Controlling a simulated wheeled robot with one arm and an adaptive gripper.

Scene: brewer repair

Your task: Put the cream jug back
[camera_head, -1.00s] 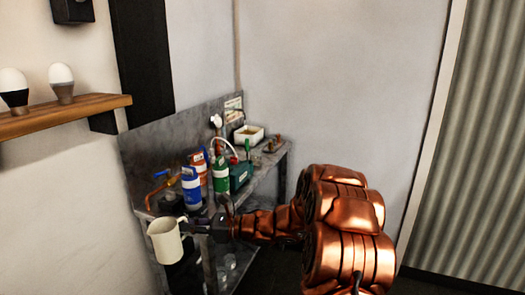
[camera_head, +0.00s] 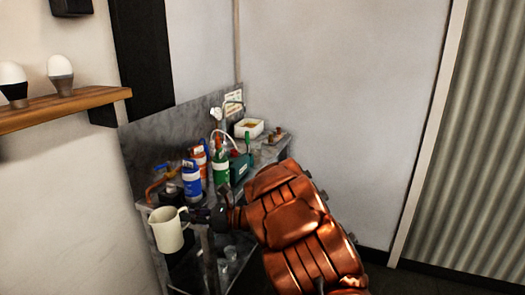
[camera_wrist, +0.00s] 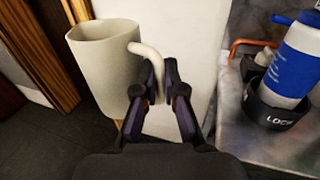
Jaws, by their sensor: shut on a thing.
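The cream jug (camera_head: 168,230) hangs upright in front of the workbench's near left corner in the head view. It also shows in the wrist view (camera_wrist: 103,65), with its handle toward the fingers. My gripper (camera_wrist: 160,100) is shut on the jug's handle. In the head view my gripper (camera_head: 195,215) reaches the jug from the right, and my copper arm hides part of the bench.
The grey workbench (camera_head: 272,153) carries a blue-and-white bottle (camera_head: 191,182), a green bottle (camera_head: 220,168), an orange bottle, a green box (camera_head: 240,168) and a white tray (camera_head: 249,127). A wooden shelf (camera_head: 60,110) with white bulb-like items juts from the left wall. Glassware sits on the lower shelf.

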